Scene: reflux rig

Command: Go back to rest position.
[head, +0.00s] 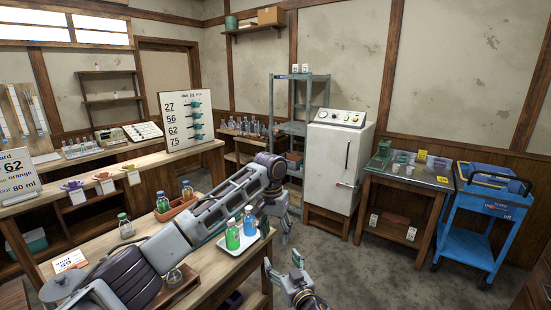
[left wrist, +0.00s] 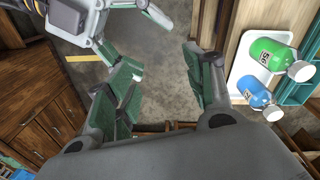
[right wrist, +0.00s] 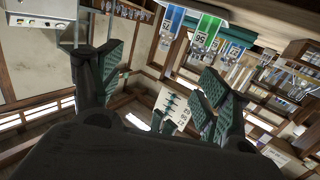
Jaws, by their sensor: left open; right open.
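My left gripper (head: 275,230) is open and empty, over the gap to the right of the front table. In the left wrist view its fingers (left wrist: 160,85) stand apart with bare floor between them. My right gripper (head: 283,263) is open and empty at the bottom of the head view, just below the left one. In the right wrist view its fingers (right wrist: 160,85) are spread with nothing between them. Part of my right gripper also shows at the top of the left wrist view.
A white tray (head: 223,244) with a green bottle (head: 232,234) and a blue bottle (head: 250,221) stands on the front table, close to my left arm. A white cabinet (head: 326,165), a side table (head: 408,177) and a blue cart (head: 467,250) stand farther right. Floor between is clear.

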